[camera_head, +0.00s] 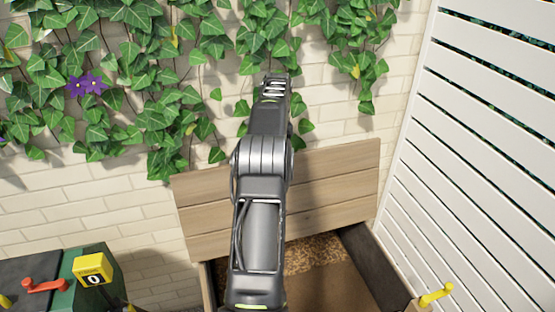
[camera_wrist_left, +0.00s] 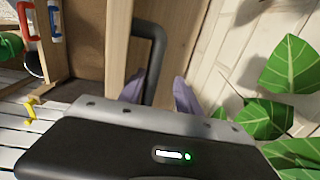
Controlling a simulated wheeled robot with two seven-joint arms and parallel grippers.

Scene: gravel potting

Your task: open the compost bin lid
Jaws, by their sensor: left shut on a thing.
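The compost bin's plank lid (camera_head: 335,185) stands raised and tilted back near the brick wall in the head view. Below it the bin (camera_head: 375,265) is open, with brown material inside. My arm reaches up across the middle of the view and hides part of the lid and bin. In the left wrist view my left gripper (camera_wrist_left: 160,92) is shut on the dark bar handle (camera_wrist_left: 157,50), which runs between its two purple fingers. The fingertips are not clear in the head view. My right gripper is not in view.
Ivy (camera_head: 100,90) hangs on the brick wall behind, close to my arm. A white slatted fence (camera_head: 480,150) stands at right. A yellow hook-shaped piece (camera_head: 435,295) is by the bin's front right. A dark-green box with a red handle (camera_head: 45,286) and a yellow counter (camera_head: 94,270) are lower left.

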